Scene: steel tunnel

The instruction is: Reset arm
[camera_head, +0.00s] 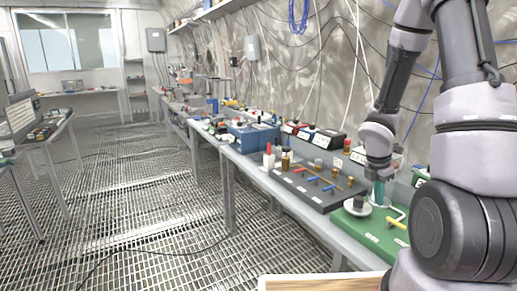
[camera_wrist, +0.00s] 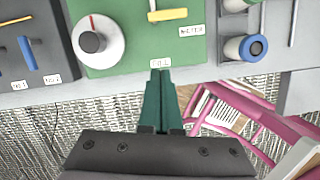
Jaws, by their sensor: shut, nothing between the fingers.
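My arm comes in from the right of the head view and bends down over the bench. My gripper (camera_head: 378,192) points down above the green panel (camera_head: 375,232). In the wrist view its two dark green fingers (camera_wrist: 160,74) lie together with nothing between them. The fingertips show at the front edge of the green panel, just below a label that seems to read FILL. I cannot tell the height of the tips above the panel. The panel carries a white dial with a black knob (camera_wrist: 95,41) and a yellow lever (camera_wrist: 167,14).
Left of the green panel is a dark panel (camera_head: 312,184) with blue and brass levers. A blue box (camera_head: 250,136) and several devices stand farther along the bench. Blue-capped knobs (camera_wrist: 252,47) are on the right, and a pink frame (camera_wrist: 232,108) is below. The grated floor (camera_head: 150,215) is open.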

